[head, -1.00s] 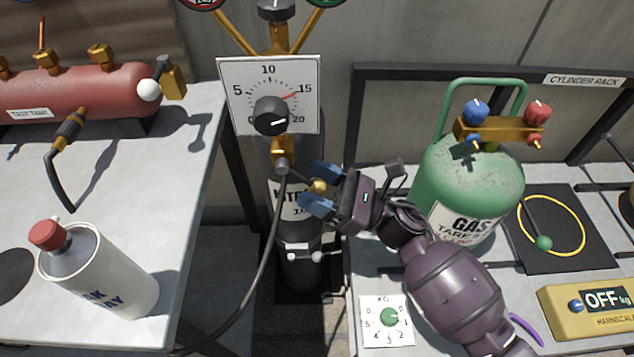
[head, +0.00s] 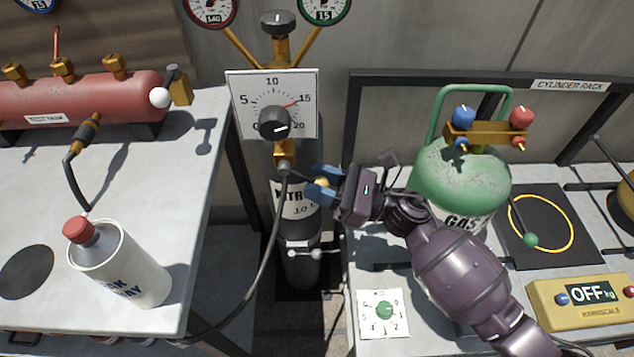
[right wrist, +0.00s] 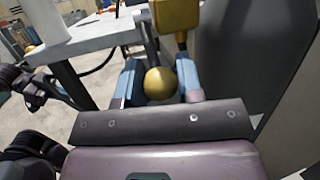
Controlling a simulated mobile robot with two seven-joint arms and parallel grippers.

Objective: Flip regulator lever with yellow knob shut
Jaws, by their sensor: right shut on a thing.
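The regulator stands on the grey nitrogen cylinder (head: 300,262), with a white dial plate (head: 302,78) and a black handle (head: 274,123) in front. A brass valve body (head: 284,152) sits below the plate. My right gripper (head: 322,183) is at the right of this valve, its blue fingers shut on the yellow knob. In the right wrist view the round yellow knob (right wrist: 160,83) sits between the two fingers. My left gripper is not in view.
Left table holds a red test tank (head: 85,98) and a leak spray bottle (head: 122,265). A black hose (head: 262,270) hangs from the valve. A green gas cylinder (head: 460,180) and yellow scale display (head: 580,300) stand right, close to my right arm.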

